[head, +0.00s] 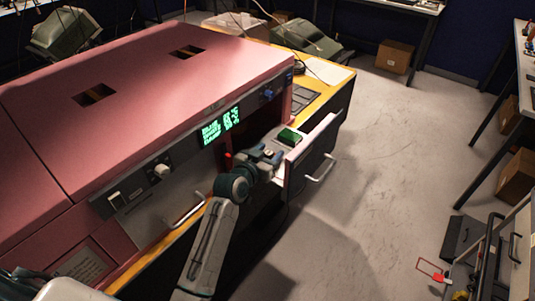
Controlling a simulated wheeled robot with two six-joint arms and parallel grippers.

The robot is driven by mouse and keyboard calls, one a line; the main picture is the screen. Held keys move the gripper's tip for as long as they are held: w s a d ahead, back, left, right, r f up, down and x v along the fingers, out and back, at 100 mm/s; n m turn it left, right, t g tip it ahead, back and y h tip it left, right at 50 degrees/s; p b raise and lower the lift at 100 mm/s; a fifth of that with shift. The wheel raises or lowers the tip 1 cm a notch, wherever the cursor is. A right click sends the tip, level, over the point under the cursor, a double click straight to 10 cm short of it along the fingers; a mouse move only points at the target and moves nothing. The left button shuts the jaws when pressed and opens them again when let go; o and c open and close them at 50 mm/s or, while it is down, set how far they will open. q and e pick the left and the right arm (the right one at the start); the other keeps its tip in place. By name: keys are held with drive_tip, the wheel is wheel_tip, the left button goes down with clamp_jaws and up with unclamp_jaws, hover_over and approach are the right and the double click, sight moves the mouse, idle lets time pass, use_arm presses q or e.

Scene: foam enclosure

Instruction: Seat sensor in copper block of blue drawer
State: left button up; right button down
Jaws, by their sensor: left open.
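A small green block (290,136) shows at the drawer's top. My left gripper (272,154) is open at the drawer's near left side, just short of the green block. A small coppery or brown spot shows by its fingers, too small to make out. I cannot pick out the sensor or the copper block for sure. No blue shows on the drawer. My right gripper is not in view.
A yellow-edged bench (318,91) runs behind the drawer. Open grey floor (400,160) lies right. A cart (490,255) stands at lower right with a red item (440,278).

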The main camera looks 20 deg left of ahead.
use_arm(q)
drive_tip(key=shift+s+a, duration=0.1)
drive_tip(key=shift+s, duration=0.35)
drive_tip(key=b+v, duration=0.3)
drive_tip(key=v, duration=0.8)
drive_tip(key=shift+r, duration=0.1)
